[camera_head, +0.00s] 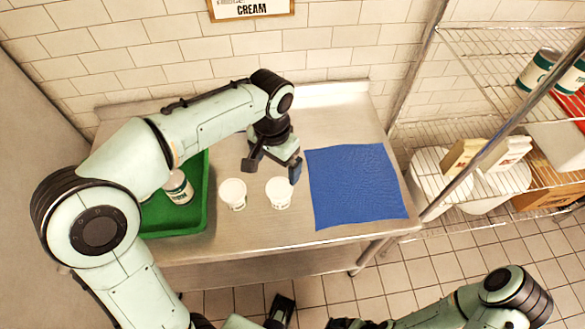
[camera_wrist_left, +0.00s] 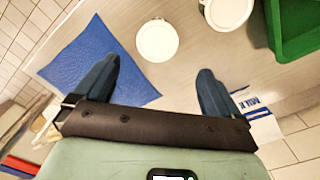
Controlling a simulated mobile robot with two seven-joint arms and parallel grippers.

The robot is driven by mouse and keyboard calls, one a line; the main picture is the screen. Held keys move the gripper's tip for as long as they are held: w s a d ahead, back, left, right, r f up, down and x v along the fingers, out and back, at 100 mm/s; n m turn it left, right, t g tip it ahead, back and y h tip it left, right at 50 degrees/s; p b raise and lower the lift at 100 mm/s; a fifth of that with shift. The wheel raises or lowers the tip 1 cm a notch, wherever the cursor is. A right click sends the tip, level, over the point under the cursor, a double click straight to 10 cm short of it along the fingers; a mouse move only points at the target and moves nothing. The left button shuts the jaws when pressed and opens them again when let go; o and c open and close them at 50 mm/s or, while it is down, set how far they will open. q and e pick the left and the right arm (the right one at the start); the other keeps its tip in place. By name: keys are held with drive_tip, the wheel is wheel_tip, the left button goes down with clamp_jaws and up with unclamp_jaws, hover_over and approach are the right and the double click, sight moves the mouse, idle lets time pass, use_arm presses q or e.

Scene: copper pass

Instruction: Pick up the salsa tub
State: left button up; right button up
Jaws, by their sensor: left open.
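Two white tubs with pale lids stand on the steel table, a left one (camera_head: 232,194) and a right one (camera_head: 278,193). I cannot read a label on either, so I cannot tell which holds salsa. In the left wrist view the right tub (camera_wrist_left: 157,41) shows ahead of the fingers, and the left tub (camera_wrist_left: 228,12) is cut by the top edge. My left gripper (camera_head: 273,167) is open and empty, above the table just behind the right tub. Its fingers (camera_wrist_left: 157,85) are spread wide. My right arm is at the lower right, and its gripper is unclear.
A green tray (camera_head: 203,215) at the left holds a can (camera_head: 179,188) with a green and white label; my left arm hides part of it. A blue cloth (camera_head: 355,185) lies right of the tubs. A wire shelf (camera_head: 480,130) with goods stands at the right.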

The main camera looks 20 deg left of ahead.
sight(279, 188)
use_arm(q)
drive_tip(key=f+b, duration=0.1)
drive_tip(key=f, duration=0.6)
drive_tip(key=shift+s+f, duration=0.15)
drive_tip(key=shift+s, duration=0.05)
drive_tip(key=shift+w+d+f+b, duration=0.1)
drive_tip(key=shift+f+b, duration=0.15)
drive_tip(key=shift+f, duration=1.25)
drive_tip(key=shift+w+d+f+b, duration=0.1)
drive_tip(key=shift+f+b, duration=0.15)
drive_tip(key=shift+f, duration=1.25)
drive_tip(key=c, duration=1.1)
